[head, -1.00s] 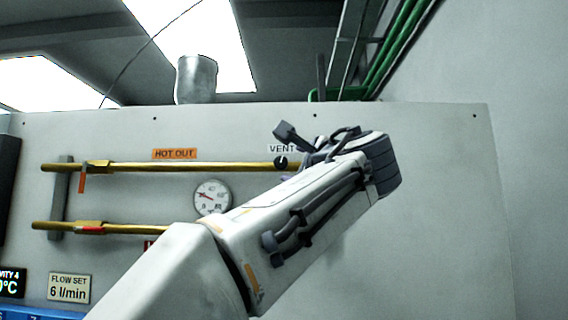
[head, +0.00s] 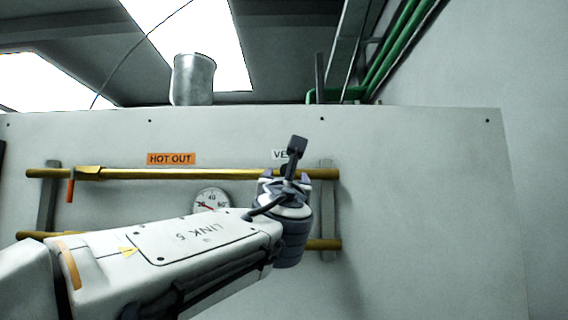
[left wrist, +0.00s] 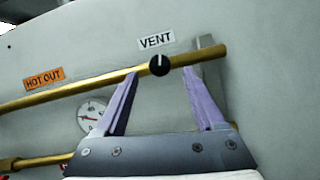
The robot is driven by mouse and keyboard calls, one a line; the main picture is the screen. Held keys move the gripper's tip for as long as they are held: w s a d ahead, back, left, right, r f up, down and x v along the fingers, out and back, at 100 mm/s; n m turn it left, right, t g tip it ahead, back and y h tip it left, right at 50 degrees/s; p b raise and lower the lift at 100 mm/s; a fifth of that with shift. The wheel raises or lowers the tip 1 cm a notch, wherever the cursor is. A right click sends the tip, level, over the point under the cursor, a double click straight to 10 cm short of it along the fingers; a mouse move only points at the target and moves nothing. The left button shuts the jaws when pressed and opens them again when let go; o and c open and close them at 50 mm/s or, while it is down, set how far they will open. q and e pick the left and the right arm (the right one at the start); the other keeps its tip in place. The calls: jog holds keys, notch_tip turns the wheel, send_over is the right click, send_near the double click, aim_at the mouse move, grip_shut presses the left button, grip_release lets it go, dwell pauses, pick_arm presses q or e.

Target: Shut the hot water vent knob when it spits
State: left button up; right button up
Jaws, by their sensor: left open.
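The black vent knob (left wrist: 159,65) sits on the upper brass pipe (left wrist: 70,90) under the white VENT label (left wrist: 156,40). Its white mark stands nearly upright. My left gripper (left wrist: 160,72) is open, with a purple finger on either side below the knob; I cannot tell whether they touch it. In the head view my left gripper (head: 284,174) is in front of the pipe and mostly hides the knob and part of the label. No water or spray shows at the vent. My right gripper is out of view.
The orange HOT OUT label (head: 171,159) is to the left. A round gauge (head: 211,201) hangs between the upper pipe and a lower brass pipe (left wrist: 40,161). An orange-handled valve (head: 71,190) is at far left. The panel right of the pipes is bare.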

pick_arm(q)
jog(key=p+x, duration=0.2)
jog(key=x, duration=0.4)
jog(key=shift+s+p, duration=0.1)
jog(key=shift+p, duration=0.2)
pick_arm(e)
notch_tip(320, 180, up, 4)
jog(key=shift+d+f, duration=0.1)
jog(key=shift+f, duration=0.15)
